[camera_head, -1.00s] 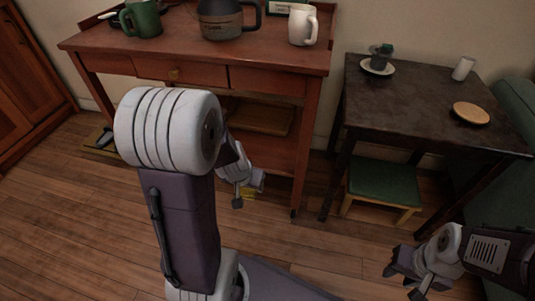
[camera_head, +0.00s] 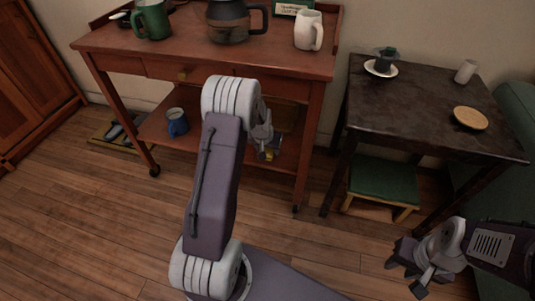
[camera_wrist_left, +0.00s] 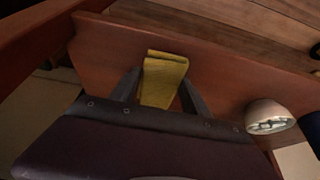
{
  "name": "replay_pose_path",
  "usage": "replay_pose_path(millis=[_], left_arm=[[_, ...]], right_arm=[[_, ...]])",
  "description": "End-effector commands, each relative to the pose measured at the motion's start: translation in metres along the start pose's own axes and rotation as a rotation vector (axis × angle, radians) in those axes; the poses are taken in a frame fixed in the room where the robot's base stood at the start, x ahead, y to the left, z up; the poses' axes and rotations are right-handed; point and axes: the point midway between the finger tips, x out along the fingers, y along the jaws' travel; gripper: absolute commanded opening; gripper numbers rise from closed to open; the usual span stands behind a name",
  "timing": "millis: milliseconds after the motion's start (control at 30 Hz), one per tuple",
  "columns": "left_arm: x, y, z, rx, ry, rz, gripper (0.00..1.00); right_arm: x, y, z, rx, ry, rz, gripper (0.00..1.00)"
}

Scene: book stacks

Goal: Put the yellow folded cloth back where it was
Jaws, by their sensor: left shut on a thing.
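The yellow folded cloth (camera_wrist_left: 165,78) is held between the two dark fingers of my left gripper (camera_wrist_left: 160,92) in the left wrist view. In the head view only a small yellow piece of the cloth (camera_head: 269,154) shows at my left gripper (camera_head: 266,146), beside the lower shelf of the red-brown wooden cart (camera_head: 210,62). In the wrist view a reddish wooden board (camera_wrist_left: 215,75) lies just behind the cloth; I cannot tell whether they touch. My right gripper (camera_head: 407,268) is empty at the lower right, with its fingers apart.
A blue mug (camera_head: 177,122) stands on the cart's lower shelf. A green mug (camera_head: 152,19), a coffee pot (camera_head: 229,22) and a white mug (camera_head: 308,31) stand on its top. A dark table (camera_head: 425,110) and a green stool (camera_head: 384,181) are to the right. The front floor is clear.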

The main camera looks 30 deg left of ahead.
Motion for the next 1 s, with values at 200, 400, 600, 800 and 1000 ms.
replay_pose_path(millis=[200,400,600,800,1000], left_arm=[[0.009,0.000,0.004,0.000,0.001,0.000,0.17],[0.013,0.000,0.005,0.000,0.000,0.000,0.17],[0.019,0.000,0.009,0.000,-0.002,0.000,0.17],[0.022,0.000,0.011,0.000,-0.005,0.000,0.74],[0.023,0.001,0.013,0.000,-0.008,0.002,0.77]], right_arm=[[0.009,0.000,0.001,0.000,0.000,0.000,0.36],[0.011,0.000,0.001,0.000,0.000,0.000,0.36],[0.013,0.000,0.001,0.000,0.000,0.000,0.36],[0.014,0.000,0.002,0.000,0.000,0.000,0.36],[0.015,0.000,0.002,0.000,0.000,0.000,0.36]])
